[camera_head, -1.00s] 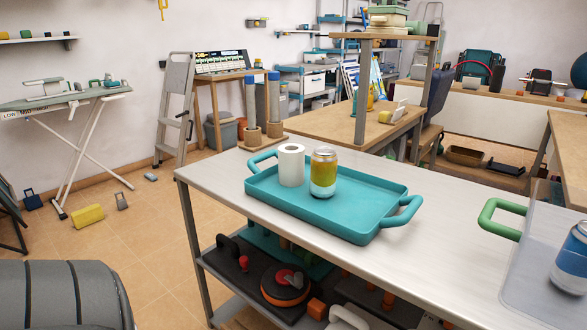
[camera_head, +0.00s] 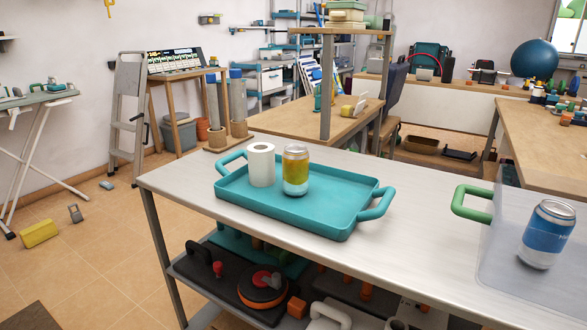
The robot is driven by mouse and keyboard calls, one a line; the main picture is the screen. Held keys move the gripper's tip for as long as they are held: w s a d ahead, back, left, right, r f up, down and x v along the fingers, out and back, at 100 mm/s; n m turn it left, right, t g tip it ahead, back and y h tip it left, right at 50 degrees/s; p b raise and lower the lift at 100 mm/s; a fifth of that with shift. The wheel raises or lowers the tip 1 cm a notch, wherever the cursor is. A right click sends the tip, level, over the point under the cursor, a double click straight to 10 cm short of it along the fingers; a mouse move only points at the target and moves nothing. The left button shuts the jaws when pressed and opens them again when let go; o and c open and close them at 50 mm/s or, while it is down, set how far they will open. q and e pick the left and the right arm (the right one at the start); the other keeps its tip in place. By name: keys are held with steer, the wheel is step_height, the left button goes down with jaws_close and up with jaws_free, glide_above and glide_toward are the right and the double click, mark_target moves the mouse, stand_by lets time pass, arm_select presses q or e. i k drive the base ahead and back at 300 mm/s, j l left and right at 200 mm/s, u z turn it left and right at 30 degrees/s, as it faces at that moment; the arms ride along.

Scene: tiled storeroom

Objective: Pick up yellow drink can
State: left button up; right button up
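The yellow drink can (camera_head: 295,171), yellow above and pale below, stands upright in a teal tray (camera_head: 330,222) on a grey metal table. A white paper roll (camera_head: 261,164) stands in the tray just left of the can. Neither of my grippers shows in the head view.
The grey table (camera_head: 420,215) has bare top around the tray. At right, a blue can (camera_head: 547,234) is in or behind a clear bin (camera_head: 500,268) with a green handle (camera_head: 470,203). A lower shelf holds several items, including a black and orange round thing (camera_head: 261,287).

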mark_target(295, 158)
steer(key=j+z, duration=0.2)
steer(key=z, duration=1.1)
steer(key=j+z, duration=0.5)
steer(key=k+j+z, duration=0.2)
steer(key=j+z, duration=0.3)
steer(key=k+j+z, duration=0.15)
steer(key=k+j, duration=0.15)
steer(key=j, duration=0.2)
steer(key=k+j+z, duration=0.2)
steer(key=j, duration=0.25)
steer(key=k, duration=0.1)
